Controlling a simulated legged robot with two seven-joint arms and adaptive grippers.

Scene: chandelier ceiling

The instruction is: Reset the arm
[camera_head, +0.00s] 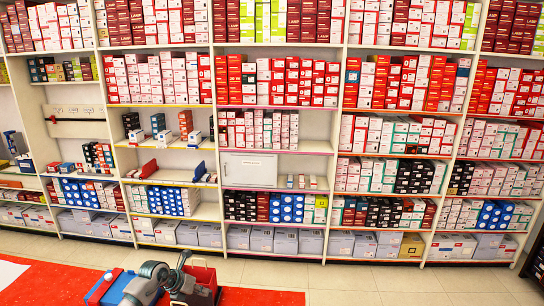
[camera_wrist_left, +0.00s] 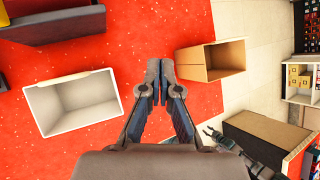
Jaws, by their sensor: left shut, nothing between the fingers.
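My left gripper (camera_head: 183,260) shows at the bottom left of the head view, at the end of a grey arm, over or beside a red-and-dark box (camera_head: 203,275). I cannot tell whether they touch. In the left wrist view the left gripper (camera_wrist_left: 160,78) points away from the camera, its fingertips together and nothing between them. A dark jointed gripper (camera_wrist_left: 215,136), which looks like my right one, shows at the lower right of that view. It is small and its finger state is unclear. The head view does not show it.
Tall shelves of shoeboxes (camera_head: 270,130) line the back wall. The tiled floor (camera_head: 400,280) at right is clear.

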